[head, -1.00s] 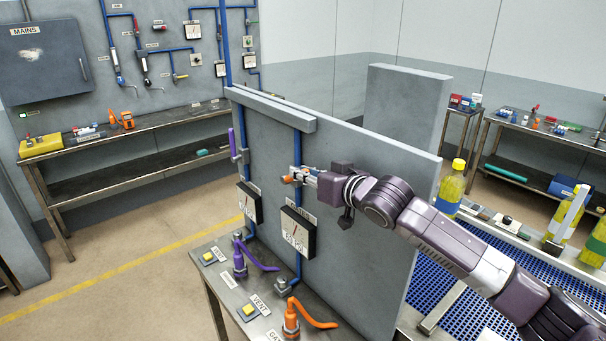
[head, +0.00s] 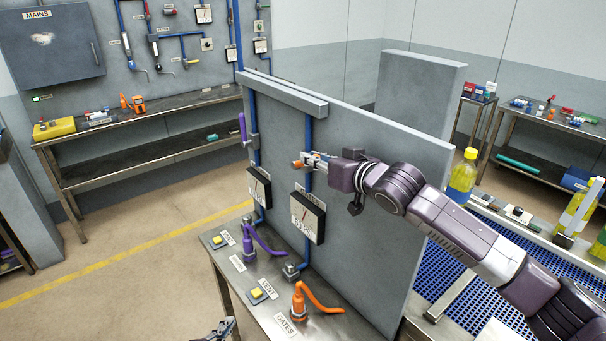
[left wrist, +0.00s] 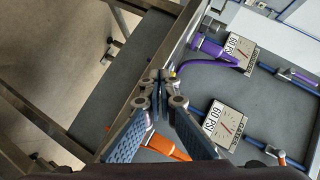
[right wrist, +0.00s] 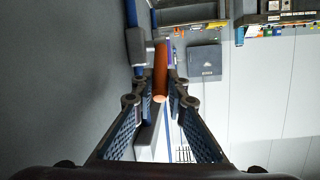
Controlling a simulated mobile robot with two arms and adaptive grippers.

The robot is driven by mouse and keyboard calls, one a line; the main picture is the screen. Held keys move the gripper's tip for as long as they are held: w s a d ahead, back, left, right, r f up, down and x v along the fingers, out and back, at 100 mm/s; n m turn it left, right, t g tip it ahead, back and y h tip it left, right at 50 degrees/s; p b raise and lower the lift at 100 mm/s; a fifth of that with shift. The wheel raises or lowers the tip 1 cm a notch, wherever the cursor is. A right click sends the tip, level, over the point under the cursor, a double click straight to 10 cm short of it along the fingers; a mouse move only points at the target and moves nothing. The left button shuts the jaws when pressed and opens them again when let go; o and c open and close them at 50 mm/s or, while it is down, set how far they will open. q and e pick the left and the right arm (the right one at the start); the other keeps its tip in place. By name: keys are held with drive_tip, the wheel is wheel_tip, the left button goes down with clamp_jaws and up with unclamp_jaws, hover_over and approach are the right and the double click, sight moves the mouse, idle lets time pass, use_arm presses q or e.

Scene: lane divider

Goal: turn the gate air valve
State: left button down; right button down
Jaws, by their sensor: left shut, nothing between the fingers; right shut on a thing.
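The orange valve handle (head: 297,163) sits on the right blue pipe of the grey panel, above a gauge (head: 307,217). My right gripper (head: 312,162) is shut on this handle. In the right wrist view, the orange handle (right wrist: 160,72) lies between the two fingers of my right gripper (right wrist: 161,92). A purple valve handle (head: 242,129) stands upright on the left pipe. My left gripper (head: 224,326) is at the bottom edge of the head view. In the left wrist view, my left gripper (left wrist: 160,78) is shut and empty, over the bench.
The bench (head: 263,311) below the panel (head: 365,235) carries an orange hose fitting (head: 299,303), a purple hose fitting (head: 248,245) and yellow buttons. A bottle (head: 462,177) stands beyond the panel on the right. The floor left of the bench is open.

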use_arm(q)
drive_tip(key=w+d+r+m+h, duration=0.2)
drive_tip(key=r+m, duration=0.1)
drive_tip(key=r, duration=0.4)
drive_tip(key=w+d+r+m+t+h, duration=0.1)
drive_tip(key=w+d+r+m+h, duration=0.2)
drive_tip(key=r, duration=0.5)
drive_tip(key=w+d+r+m+h, duration=0.1)
drive_tip(key=w+d+r+m, duration=0.1)
drive_tip(key=r+m, duration=0.35)
use_arm(e)
drive_tip(key=shift+r, duration=0.1)
use_arm(q)
drive_tip(key=s+d+r+m+g+h, duration=0.1)
drive_tip(key=d+r+m+g+h, duration=0.1)
drive_tip(key=d+r+m, duration=0.5)
drive_tip(key=s+d+r+m+g+h, duration=0.15)
drive_tip(key=r+m, duration=0.25)
drive_tip(key=r, duration=0.7)
use_arm(e)
drive_tip(key=shift+d, duration=0.1)
use_arm(q)
drive_tip(key=w+d+r, duration=0.3)
drive_tip(key=w+d, duration=0.3)
drive_tip(key=w, duration=0.2)
drive_tip(key=shift+w+d+r+h, duration=0.15)
drive_tip(key=shift+w+r+h, duration=0.05)
drive_tip(key=shift+w+h, duration=0.2)
drive_tip(key=shift+t, duration=0.25)
